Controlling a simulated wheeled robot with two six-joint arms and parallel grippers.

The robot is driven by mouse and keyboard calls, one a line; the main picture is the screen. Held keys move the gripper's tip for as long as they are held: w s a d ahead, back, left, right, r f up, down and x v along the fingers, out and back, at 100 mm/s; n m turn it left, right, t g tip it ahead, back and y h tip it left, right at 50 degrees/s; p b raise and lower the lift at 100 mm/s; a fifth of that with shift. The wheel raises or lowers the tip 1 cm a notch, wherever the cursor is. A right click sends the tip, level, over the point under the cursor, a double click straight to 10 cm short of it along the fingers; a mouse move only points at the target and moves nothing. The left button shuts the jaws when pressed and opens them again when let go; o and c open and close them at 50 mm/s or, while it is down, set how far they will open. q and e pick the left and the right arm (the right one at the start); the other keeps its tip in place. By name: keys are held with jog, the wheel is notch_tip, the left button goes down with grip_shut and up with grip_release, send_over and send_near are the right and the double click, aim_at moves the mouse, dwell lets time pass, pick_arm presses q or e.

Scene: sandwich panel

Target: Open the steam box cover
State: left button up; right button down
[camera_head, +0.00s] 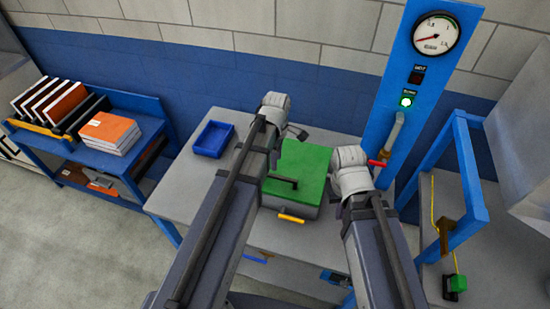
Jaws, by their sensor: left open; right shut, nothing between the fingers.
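The steam box has a green cover (305,160) and stands on the grey table below the blue gauge panel. The cover lies flat on the box and looks closed. A yellow handle (291,218) is on the box's front. A dark bar crosses the cover's left part. My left gripper (298,132) is open beside the cover's back left corner; its fingers are small and partly hidden. My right arm's white wrist is at the cover's right side, next to a red lever (376,163) on the pipe. My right gripper is shut and empty, its fingertips mostly hidden by the wrist.
A blue tray (213,138) sits on the table (185,187) at left. A blue panel (400,70) with a gauge (436,35) and lit green lamp stands behind. A blue rack (145,120) holds panels at left. A blue frame (470,180) stands at right.

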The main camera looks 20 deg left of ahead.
aim_at(276, 176)
pick_arm(q)
jog(key=shift+s, duration=0.15)
jog(key=shift+f+b, duration=0.7)
jog(key=shift+b, duration=0.1)
notch_tip(276, 176, down, 6)
jog(key=b, duration=0.6)
jog(key=shift+f, duration=0.15)
grip_shut()
dwell(0.6)
